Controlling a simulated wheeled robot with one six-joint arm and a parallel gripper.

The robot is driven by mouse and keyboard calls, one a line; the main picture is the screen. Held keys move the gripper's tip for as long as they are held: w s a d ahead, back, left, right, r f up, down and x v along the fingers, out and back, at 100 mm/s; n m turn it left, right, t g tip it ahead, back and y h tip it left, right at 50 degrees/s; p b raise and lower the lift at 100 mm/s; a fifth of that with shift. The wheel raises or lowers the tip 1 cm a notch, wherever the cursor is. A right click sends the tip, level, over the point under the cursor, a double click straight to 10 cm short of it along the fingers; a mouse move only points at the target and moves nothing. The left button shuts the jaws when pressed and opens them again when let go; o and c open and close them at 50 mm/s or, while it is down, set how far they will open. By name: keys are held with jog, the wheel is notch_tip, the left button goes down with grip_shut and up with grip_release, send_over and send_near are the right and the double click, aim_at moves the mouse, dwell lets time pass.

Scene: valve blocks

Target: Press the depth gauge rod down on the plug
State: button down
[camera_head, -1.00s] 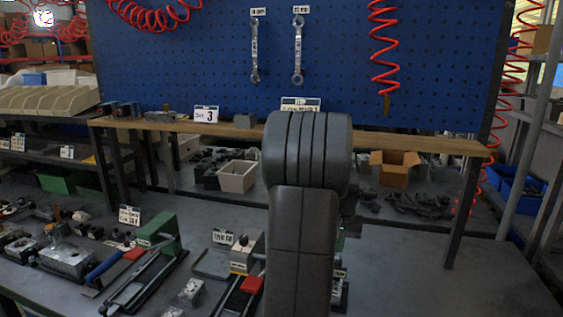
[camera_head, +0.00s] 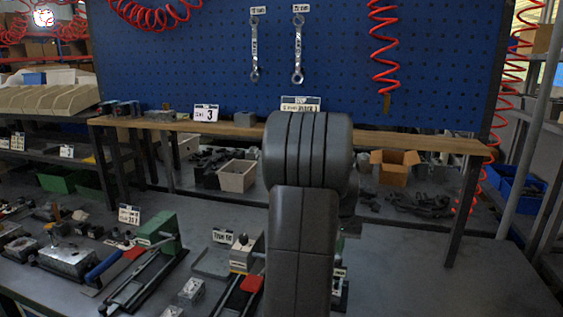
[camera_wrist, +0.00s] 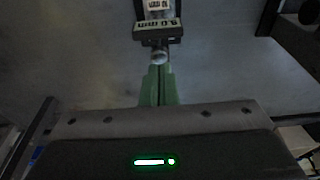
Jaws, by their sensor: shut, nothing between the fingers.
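In the wrist view, my gripper (camera_wrist: 158,70) shows as two green fingers shut together with nothing between them. Just beyond the fingertips is a small round metallic end (camera_wrist: 159,56), perhaps the depth gauge rod; I cannot tell whether the fingers touch it. Behind it stands a dark block with a white label reading in mm (camera_wrist: 157,25), apparently the gauge. The plug cannot be made out. In the head view my own arm hides the gripper and most of the spot; only part of a labelled item (camera_head: 340,275) shows at its right.
Left of my arm on the grey bench are a fixture with a red part (camera_head: 250,283), a green-ended clamp fixture (camera_head: 165,232) and metal blocks (camera_head: 67,260). A wooden shelf (camera_head: 400,142) crosses behind. Bench at right (camera_head: 430,285) is clear. Dark objects (camera_wrist: 295,30) stand at the wrist view's right.

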jog(key=shift+f+b, duration=0.7)
jog(key=shift+f, duration=0.45)
dwell(1.5)
jog(key=shift+r+p, duration=1.05)
jog(key=shift+r, duration=0.4)
